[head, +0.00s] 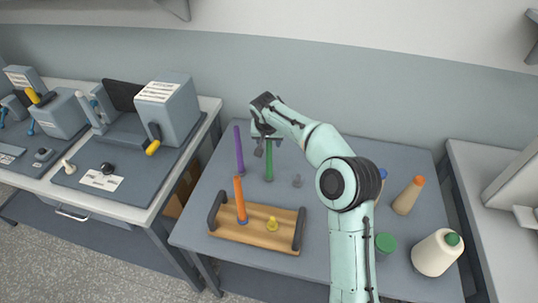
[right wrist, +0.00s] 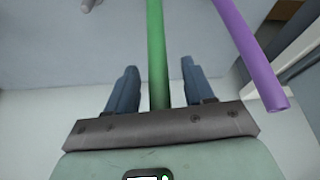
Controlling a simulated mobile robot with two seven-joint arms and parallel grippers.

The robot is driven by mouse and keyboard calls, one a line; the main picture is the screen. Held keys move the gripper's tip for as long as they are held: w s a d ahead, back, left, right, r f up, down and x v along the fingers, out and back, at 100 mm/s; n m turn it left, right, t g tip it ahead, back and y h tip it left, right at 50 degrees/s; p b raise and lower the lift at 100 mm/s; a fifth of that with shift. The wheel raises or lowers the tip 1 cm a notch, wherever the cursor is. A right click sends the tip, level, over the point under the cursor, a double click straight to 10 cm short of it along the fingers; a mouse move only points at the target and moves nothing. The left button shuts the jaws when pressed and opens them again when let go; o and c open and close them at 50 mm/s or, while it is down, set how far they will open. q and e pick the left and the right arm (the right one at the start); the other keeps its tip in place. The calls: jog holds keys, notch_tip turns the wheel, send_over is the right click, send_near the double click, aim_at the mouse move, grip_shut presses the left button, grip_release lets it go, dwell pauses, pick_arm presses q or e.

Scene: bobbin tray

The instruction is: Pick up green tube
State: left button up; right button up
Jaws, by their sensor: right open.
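The green tube (head: 269,163) stands upright on the table behind the wooden tray, just below my right gripper (head: 263,143). In the right wrist view the green tube (right wrist: 157,55) runs between the two fingers of my right gripper (right wrist: 157,82), which are open with a gap on either side of it. The purple tube (head: 239,152) stands to the left of the green one; it also shows at the right of the wrist view (right wrist: 250,55), outside the fingers. My left gripper is not in view.
Spools, including a cream cone (head: 436,254), stand at the table's right.

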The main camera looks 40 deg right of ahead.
jog(key=shift+f, duration=0.1)
grip_shut()
